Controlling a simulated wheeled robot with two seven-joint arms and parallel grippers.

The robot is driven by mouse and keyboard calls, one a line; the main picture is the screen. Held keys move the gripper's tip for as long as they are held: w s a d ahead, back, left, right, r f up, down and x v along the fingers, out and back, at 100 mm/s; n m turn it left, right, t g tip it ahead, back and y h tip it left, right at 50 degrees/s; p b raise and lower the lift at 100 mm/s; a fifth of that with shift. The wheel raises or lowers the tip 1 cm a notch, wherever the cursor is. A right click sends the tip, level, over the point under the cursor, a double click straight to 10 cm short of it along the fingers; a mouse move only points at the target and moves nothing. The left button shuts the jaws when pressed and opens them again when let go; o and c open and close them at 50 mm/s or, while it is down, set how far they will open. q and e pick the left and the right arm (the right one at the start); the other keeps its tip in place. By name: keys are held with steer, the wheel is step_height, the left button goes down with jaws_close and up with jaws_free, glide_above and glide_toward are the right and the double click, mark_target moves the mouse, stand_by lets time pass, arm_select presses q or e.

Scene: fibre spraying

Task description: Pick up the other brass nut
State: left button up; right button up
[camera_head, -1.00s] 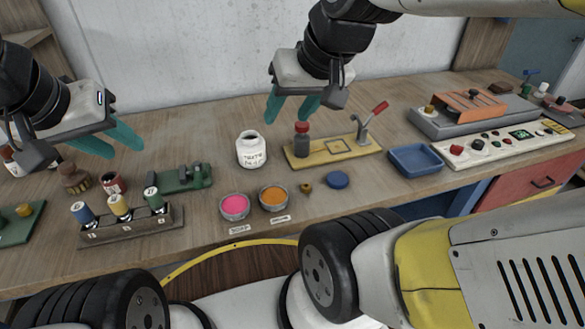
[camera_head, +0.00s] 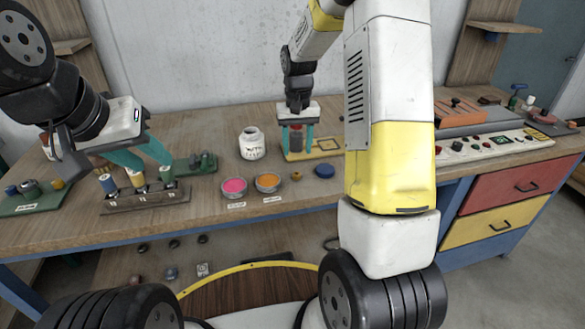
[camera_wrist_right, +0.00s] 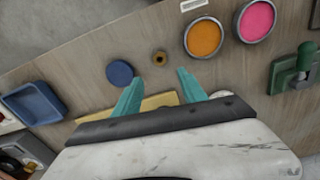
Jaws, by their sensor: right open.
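A small brass nut (camera_head: 295,176) with a dark hole lies on the wooden bench, between the tin of orange material and the round blue lid. It also shows in the right wrist view (camera_wrist_right: 159,57), ahead of the fingertips. My right gripper (camera_head: 297,150) is open over the back of the bench, near the red-capped bottle (camera_head: 296,135). In the right wrist view (camera_wrist_right: 158,85) its teal fingers are apart with nothing gripped. My left gripper (camera_head: 153,165) hangs with fingers apart behind the spool rack (camera_head: 148,200); no held thing shows.
A white jar (camera_head: 252,143) and yellow plate (camera_head: 328,145) stand behind. A blue tray (camera_wrist_right: 35,102) shows in the right wrist view. The bench front before the nut is clear.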

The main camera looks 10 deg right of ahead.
mark_target(296, 173)
steer(key=f, duration=0.8)
steer(key=shift+s+a+f, duration=0.15)
steer(key=shift+s, duration=0.1)
jaws_close()
